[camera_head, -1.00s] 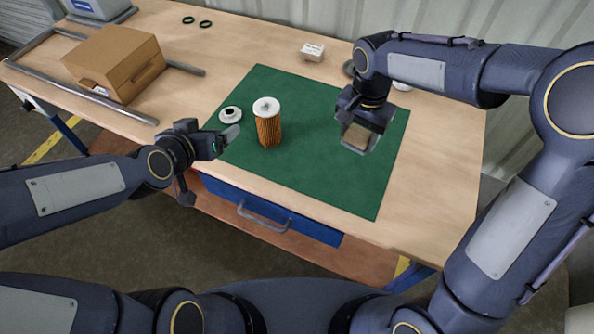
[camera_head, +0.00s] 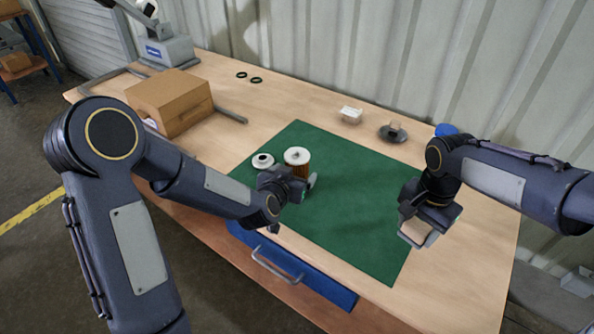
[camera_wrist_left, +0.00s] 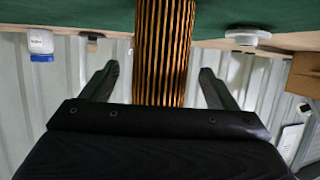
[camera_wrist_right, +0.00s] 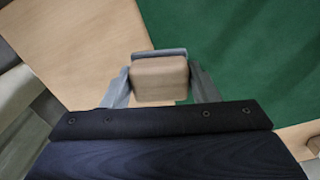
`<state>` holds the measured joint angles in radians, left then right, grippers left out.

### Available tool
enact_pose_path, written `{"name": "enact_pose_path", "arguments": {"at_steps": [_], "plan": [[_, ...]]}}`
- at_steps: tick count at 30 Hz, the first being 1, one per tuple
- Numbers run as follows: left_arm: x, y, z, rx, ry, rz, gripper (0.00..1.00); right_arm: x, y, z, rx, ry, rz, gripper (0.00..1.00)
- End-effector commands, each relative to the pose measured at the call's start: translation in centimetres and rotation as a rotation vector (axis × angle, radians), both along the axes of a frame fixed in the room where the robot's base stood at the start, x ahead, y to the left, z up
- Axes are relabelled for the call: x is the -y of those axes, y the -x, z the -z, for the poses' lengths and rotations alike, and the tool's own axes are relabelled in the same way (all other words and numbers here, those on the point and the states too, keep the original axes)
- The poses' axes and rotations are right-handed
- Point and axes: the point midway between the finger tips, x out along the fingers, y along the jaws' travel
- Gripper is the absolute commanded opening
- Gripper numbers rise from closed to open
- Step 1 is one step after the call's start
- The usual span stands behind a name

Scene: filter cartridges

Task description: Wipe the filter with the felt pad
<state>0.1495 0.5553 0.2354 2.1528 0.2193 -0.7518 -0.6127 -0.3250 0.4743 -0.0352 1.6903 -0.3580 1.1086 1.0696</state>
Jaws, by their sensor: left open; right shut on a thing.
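The filter (camera_head: 298,158), a brown pleated cylinder with a white top cap, stands upright on the green mat. My left gripper (camera_head: 308,186) is open at its near side. In the left wrist view the pleated filter (camera_wrist_left: 163,50) stands between the two open fingers (camera_wrist_left: 160,85); whether they touch it is not visible. My right gripper (camera_head: 418,234) is shut on the felt pad, a grey pad with a wooden-coloured block on top (camera_wrist_right: 160,78). It holds the pad over the right edge of the mat, apart from the filter.
A white end cap (camera_head: 262,161) lies left of the filter. The green mat (camera_head: 350,210) is otherwise clear. A cardboard box (camera_head: 170,100), two black rings (camera_head: 249,77), a small white box (camera_head: 351,115) and a dark round dish (camera_head: 393,134) stand around it on the wooden bench.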

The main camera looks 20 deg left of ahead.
Motion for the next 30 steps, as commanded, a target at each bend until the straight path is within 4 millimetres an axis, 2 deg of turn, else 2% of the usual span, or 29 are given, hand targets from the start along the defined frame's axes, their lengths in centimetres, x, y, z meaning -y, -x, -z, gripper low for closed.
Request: {"name": "enact_pose_path", "arguments": {"at_steps": [6,17,29,30], "plan": [[0.2,-2.2,0.9,-0.001,0.001,0.0,0.81,0.0,0.0,-0.2,0.0,0.0,0.0,0.36],[0.2,-2.7,1.1,0.0,0.0,0.0,0.81,0.0,0.0,-0.2,0.0,0.0,0.0,0.36],[0.2,-2.7,1.1,0.0,0.0,0.001,0.32,0.0,0.0,-0.2,0.0,0.0,0.0,0.36],[0.2,-2.7,1.1,0.0,0.0,0.001,0.61,0.0,0.0,-0.2,0.0,0.0,0.0,0.36]]}}
